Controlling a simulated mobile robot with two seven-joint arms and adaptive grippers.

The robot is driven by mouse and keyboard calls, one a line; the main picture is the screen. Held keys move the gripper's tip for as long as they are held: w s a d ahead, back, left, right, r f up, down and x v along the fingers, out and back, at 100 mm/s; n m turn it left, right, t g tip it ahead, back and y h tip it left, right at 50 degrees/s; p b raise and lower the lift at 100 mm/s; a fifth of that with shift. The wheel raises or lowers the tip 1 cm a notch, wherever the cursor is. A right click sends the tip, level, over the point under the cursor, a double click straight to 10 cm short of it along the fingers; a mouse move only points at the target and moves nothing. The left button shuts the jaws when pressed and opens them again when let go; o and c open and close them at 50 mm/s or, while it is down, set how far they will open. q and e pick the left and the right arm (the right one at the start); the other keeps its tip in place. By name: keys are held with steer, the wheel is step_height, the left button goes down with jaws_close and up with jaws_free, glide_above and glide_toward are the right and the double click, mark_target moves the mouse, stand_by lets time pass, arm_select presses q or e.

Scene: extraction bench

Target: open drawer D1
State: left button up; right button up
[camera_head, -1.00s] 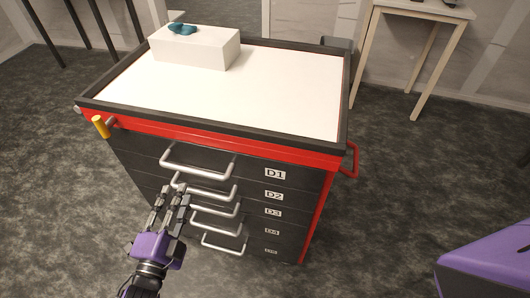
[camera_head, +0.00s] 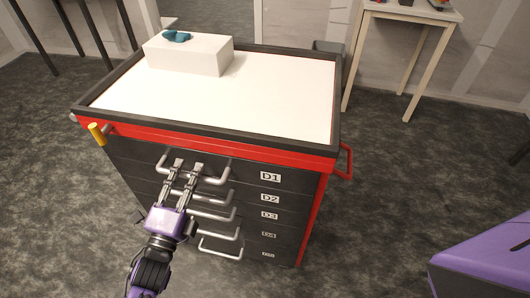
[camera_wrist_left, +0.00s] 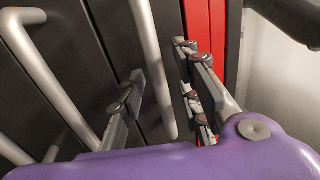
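Drawer D1 (camera_head: 245,172) is the top dark drawer of the red and black cabinet, marked with a white D1 label (camera_head: 271,176). It looks shut. Its silver bar handle (camera_head: 217,181) is partly hidden behind my left gripper (camera_head: 187,165), which reaches it from below in the head view. In the left wrist view, the handle (camera_wrist_left: 152,60) nearest the red strip runs between the two fingers of the left gripper (camera_wrist_left: 158,63). The fingers are apart, one on each side of the bar, and do not look closed on it. My right gripper is not in view.
Several more drawers with similar handles lie below, including D2 (camera_head: 270,198). A white block (camera_head: 188,55) with a teal object (camera_head: 177,36) stands on the cabinet top (camera_head: 270,100). A yellow-ended peg (camera_head: 97,134) sticks out at the left, a red side handle (camera_head: 345,162) at the right.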

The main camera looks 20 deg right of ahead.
arm_select(q)
steer(key=shift+c, duration=0.2)
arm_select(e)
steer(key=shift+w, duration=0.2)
arm_select(q)
jaws_close()
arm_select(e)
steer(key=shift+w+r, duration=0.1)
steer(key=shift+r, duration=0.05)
